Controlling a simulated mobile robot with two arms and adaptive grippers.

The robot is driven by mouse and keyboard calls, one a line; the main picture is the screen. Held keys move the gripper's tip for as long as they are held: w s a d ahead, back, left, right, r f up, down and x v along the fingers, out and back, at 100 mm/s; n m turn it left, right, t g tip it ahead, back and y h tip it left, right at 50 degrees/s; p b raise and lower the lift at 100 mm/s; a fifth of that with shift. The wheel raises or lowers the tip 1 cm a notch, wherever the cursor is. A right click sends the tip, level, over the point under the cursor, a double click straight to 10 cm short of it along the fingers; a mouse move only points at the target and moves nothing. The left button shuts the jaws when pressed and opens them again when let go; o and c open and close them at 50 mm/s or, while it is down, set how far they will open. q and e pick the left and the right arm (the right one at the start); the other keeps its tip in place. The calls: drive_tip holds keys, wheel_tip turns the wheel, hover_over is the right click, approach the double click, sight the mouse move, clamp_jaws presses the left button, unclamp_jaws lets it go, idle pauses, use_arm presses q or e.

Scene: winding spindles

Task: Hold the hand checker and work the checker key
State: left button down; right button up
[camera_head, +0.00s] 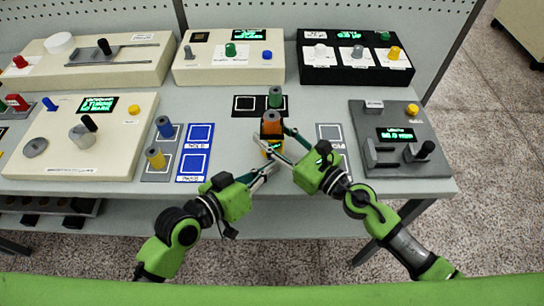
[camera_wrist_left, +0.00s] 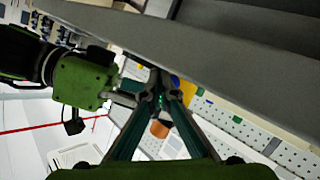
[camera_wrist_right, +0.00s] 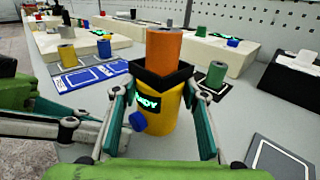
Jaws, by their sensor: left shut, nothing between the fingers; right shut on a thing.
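The hand checker (camera_wrist_right: 157,110) is a yellow cylinder with a black square cup on top, a small lit display and a blue key (camera_wrist_right: 138,122) on its side. An orange spindle (camera_wrist_right: 163,50) stands upright in the cup. My right gripper (camera_head: 272,141) is shut around the yellow body, one finger on each side in the right wrist view. My left gripper (camera_head: 275,166) is shut and empty, just in front of the checker. The key is not distinguishable in the head view.
A green spindle (camera_head: 275,97) stands on a dark pad behind the checker. Blue and grey pads with a yellow spindle (camera_head: 155,158) and a blue spindle (camera_head: 165,127) lie left. A grey lever device (camera_head: 400,113) stands right. Cream consoles and a black one (camera_head: 353,68) line the back.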

sight(268, 191)
use_arm(q)
drive_tip(key=shift+w, duration=0.5)
use_arm(e)
drive_tip(key=shift+f, duration=0.2)
idle(0.5)
use_arm(q)
drive_tip(key=shift+s, duration=0.9)
drive_tip(key=shift+s, duration=2.55)
drive_tip(key=shift+w, duration=0.1)
use_arm(e)
drive_tip(key=o, duration=1.4)
drive_tip(key=shift+r, duration=0.1)
drive_tip(key=shift+c, duration=0.2)
